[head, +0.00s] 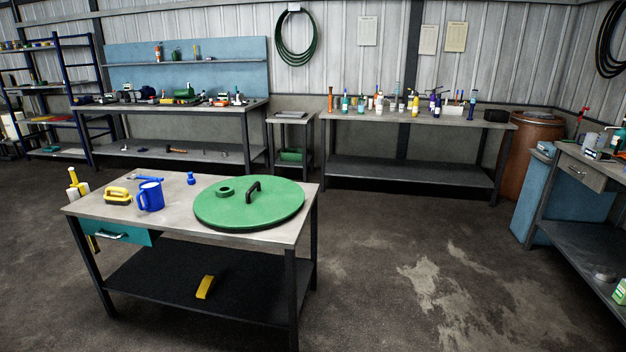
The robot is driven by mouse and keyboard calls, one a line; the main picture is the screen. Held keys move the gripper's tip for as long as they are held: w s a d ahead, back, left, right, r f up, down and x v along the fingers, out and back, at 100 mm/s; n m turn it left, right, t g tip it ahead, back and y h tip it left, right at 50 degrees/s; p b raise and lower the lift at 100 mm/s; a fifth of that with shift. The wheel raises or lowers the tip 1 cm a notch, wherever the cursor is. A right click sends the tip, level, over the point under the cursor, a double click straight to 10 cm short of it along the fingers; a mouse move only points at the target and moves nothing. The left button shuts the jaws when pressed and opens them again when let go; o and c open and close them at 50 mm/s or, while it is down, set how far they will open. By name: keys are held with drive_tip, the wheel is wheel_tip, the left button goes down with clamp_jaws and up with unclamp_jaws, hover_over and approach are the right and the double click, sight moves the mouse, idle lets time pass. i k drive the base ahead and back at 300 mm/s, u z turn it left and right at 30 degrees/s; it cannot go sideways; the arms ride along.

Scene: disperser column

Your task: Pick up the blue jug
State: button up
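The blue jug (151,197) stands upright on the left part of the near metal table (176,220). Its handle is on its left side. A yellow brush-like item (117,195) sits just left of it, and a blue tool (148,178) lies behind it. A small blue object (191,178) stands behind it to the right. My gripper does not show in this view.
A large green round lid (250,204) with a black handle covers the table's right part. A yellow object (205,287) lies on the lower shelf. Cluttered benches (400,115) line the back wall. Open floor (420,260) lies right of the table.

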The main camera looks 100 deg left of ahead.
sight(151, 193)
drive_tip(key=u, duration=4.35)
drive_tip(key=i, duration=2.9)
drive_tip(key=u, duration=1.25)
drive_tip(key=i, duration=1.15)
